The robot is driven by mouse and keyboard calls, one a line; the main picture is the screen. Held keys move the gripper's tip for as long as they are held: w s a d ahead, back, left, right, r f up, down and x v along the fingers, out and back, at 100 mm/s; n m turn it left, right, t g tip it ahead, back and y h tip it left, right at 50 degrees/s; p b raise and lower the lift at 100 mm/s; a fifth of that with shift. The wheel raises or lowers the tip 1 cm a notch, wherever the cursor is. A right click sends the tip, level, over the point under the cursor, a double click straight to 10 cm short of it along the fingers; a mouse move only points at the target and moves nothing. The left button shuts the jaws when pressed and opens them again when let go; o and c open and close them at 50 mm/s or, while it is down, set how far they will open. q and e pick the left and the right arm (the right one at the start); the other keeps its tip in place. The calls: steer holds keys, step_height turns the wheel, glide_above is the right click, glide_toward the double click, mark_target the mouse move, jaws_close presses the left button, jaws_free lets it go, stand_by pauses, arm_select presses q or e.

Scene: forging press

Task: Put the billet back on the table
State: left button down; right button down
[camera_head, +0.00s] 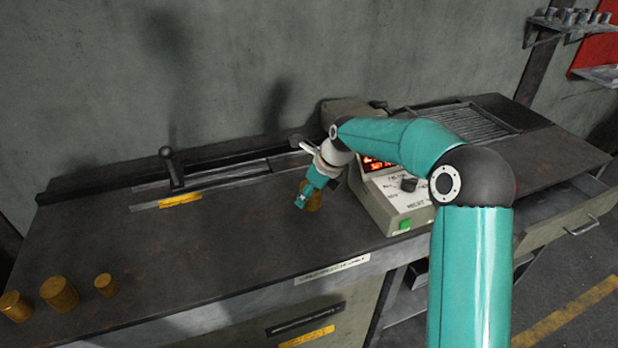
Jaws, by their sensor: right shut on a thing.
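My right gripper (307,194) is over the middle of the dark table (220,250), just left of the grey control box. It is shut on a brass-coloured billet (314,201), which is partly hidden by the fingers. The billet is at or close above the table top; I cannot tell whether it touches. Three other brass-coloured cylinders of different sizes stand at the table's left front: one at the edge (14,306), a larger one (59,294) and a smaller one (106,285). My left gripper is not in view.
The control box (395,200) with a red display and green button stands right of the gripper. A sliding gauge with a dark rail (172,170) runs along the back. A ribbed tray (465,125) lies at the back right. The table's middle front is clear. An open drawer (570,220) juts out at right.

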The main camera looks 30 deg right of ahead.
mark_target(319, 193)
steer(key=shift+f, duration=2.3)
steer(key=shift+c, duration=1.9)
jaws_free()
steer(key=shift+s+f, duration=0.1)
steer(key=v, duration=1.2)
steer(key=shift+b, duration=0.3)
